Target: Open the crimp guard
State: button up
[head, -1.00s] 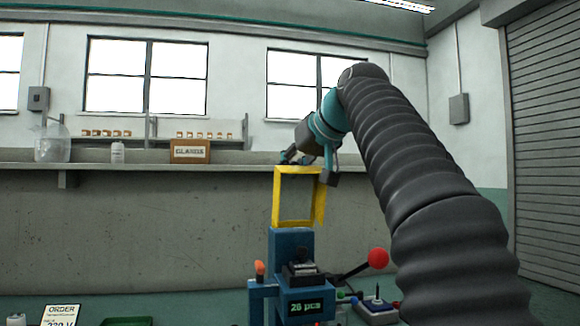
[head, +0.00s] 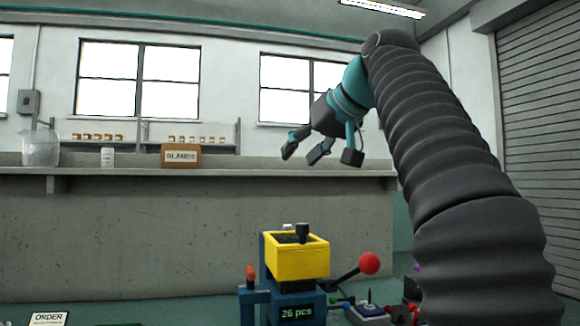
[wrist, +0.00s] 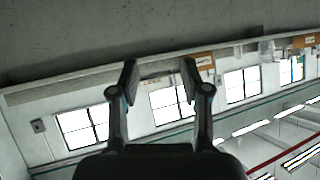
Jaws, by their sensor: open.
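The crimp guard (head: 297,260) is a yellow box-like frame on the blue crimp press (head: 308,306). It sits down around the upper part of the press, with a dark knob showing above its top. My gripper (head: 322,152) is open and empty, up and to the right of the guard in the head view, clear of it. The wrist view shows the two spread fingers (wrist: 160,78) with nothing between them. The guard is not visible in the wrist view.
A red-knobbed lever (head: 368,264) sticks out to the right of the press. An orange-topped post (head: 250,274) stands at its left. A ledge (head: 225,172) behind holds a GLANDS box (head: 181,155), a bottle and a jug. The air around my gripper is free.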

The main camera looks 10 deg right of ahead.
jog(key=shift+v, duration=2.2)
